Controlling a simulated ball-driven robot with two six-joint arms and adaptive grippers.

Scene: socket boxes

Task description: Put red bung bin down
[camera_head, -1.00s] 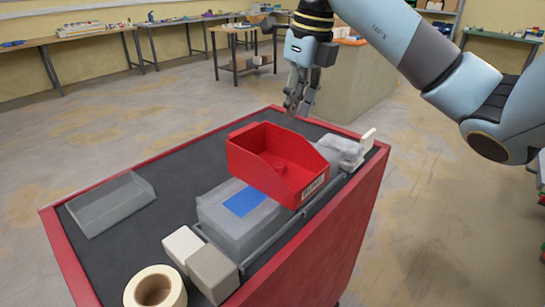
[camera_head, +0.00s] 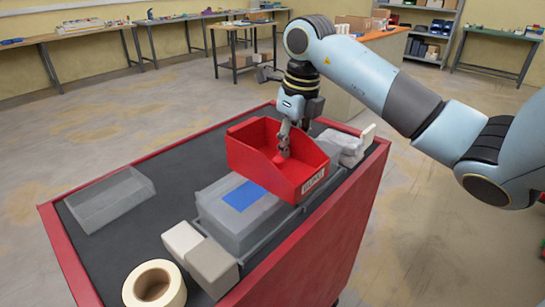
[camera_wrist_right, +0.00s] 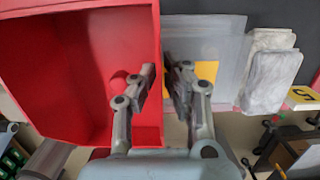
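The red bin (camera_head: 253,174), with a pale label (camera_head: 313,181) on its low front, sits over a clear grey box (camera_head: 215,217) that has a blue patch. A red bung (camera_wrist_right: 118,82) lies inside it. My right gripper (camera_head: 285,143) points down at the bin's far side wall. In the right wrist view that wall (camera_wrist_right: 159,30) runs between its two fingers (camera_wrist_right: 163,75), one inside the bin and one outside. The fingers are close to the wall; contact is unclear. My left gripper is out of view.
The red-edged cart (camera_head: 90,178) has a dark top. A clear tray (camera_head: 108,200) stands at left, a tape roll (camera_head: 125,290) at the front, and pale blocks (camera_head: 205,262) beside the grey box. A pale wrapped pack (camera_head: 340,145) lies behind the bin. The left middle top is clear.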

